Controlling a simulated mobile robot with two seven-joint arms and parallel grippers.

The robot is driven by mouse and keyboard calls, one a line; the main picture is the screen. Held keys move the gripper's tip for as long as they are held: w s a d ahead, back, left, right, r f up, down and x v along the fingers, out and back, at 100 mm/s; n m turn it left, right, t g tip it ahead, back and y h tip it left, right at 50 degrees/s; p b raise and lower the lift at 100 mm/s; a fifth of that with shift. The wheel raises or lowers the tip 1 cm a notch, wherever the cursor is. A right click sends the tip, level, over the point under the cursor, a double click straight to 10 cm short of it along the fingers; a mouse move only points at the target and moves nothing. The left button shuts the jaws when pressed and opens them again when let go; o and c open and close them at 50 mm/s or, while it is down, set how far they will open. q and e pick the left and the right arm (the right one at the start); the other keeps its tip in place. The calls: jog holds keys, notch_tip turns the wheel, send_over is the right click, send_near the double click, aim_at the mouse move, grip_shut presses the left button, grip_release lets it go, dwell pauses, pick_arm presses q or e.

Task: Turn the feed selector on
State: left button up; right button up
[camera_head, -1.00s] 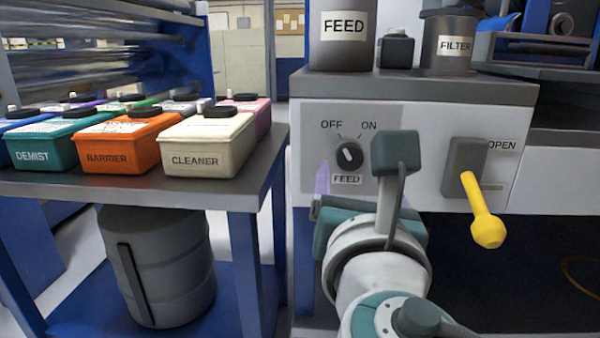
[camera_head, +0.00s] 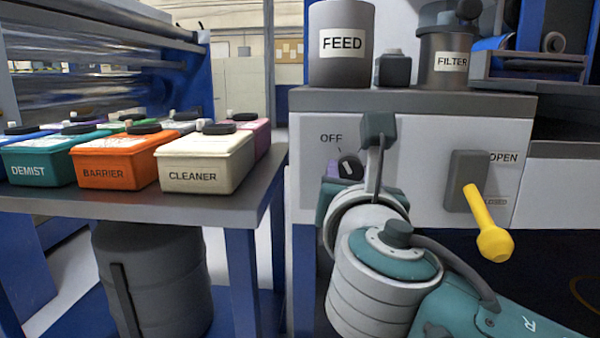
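The feed selector (camera_head: 348,167) is a round black knob with a white mark on the white panel. Its mark appears to lean up and left, toward the OFF label (camera_head: 331,138). The ON and FEED labels beside the knob are hidden behind my arm. My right gripper (camera_head: 334,171) is in front of the panel, with a purple finger showing just left of the knob. The wrist hides the other finger, so I cannot tell how wide it is open or whether it touches the knob. My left gripper is out of view.
A yellow lever (camera_head: 487,222) on a grey block marked OPEN sticks out to the right. A FEED canister (camera_head: 341,72) and a FILTER pot stand on the ledge above. The left bench (camera_head: 150,206) holds several labelled tubs, including CLEANER (camera_head: 205,178).

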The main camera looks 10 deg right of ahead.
grip_shut()
jog(key=shift+m, duration=0.4)
jog(key=m, duration=0.4)
jog(key=shift+f+m+b, duration=0.15)
jog(key=shift+m+b, duration=0.15)
jog(key=m+b, duration=0.1)
jog(key=m, duration=0.5)
jog(key=shift+b, duration=0.35)
jog(key=shift+m, duration=0.4)
jog(key=o, duration=0.6)
grip_release()
jog(key=shift+c, duration=0.2)
